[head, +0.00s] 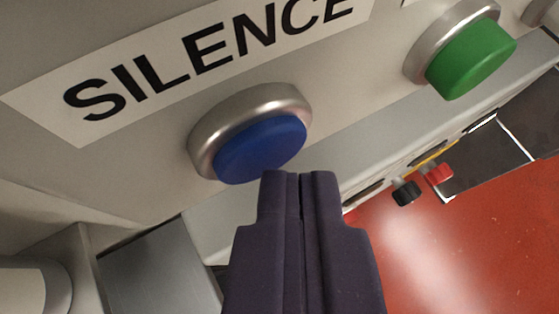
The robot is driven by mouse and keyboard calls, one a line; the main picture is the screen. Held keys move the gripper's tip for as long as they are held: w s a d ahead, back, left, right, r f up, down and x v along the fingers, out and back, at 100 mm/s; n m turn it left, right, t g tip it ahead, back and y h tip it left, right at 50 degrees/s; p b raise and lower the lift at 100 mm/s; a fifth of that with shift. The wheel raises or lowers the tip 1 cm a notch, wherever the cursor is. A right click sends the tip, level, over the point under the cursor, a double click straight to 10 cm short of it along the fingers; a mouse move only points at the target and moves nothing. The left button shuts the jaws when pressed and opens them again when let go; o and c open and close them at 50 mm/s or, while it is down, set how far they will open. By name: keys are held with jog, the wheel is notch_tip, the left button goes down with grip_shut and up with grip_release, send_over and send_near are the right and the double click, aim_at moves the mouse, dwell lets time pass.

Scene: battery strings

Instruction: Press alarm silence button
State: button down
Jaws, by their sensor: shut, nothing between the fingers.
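The alarm silence button (262,151) is a round blue cap in a silver metal ring, on a light grey panel. A white label (190,70) reading "SILENCE" sits just above it. My gripper (299,176) is shut and empty, its two dark fingers side by side. Its tips appear just below the lower right edge of the blue cap. I cannot tell whether they touch it or are still a little in front of it.
A green button (470,58) in a silver ring sits to the right on the same panel, with part of another metal ring (541,12) beyond it. Black (405,193) and red (438,173) knobs show lower right, above a red floor (460,245).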

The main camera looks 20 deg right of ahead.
jog(key=shift+s+d, duration=0.1)
jog(key=shift+s, duration=0.95)
jog(key=s+p, duration=0.1)
jog(key=s, duration=0.4)
jog(key=shift+d+p, duration=0.2)
jog(key=shift+p, duration=0.2)
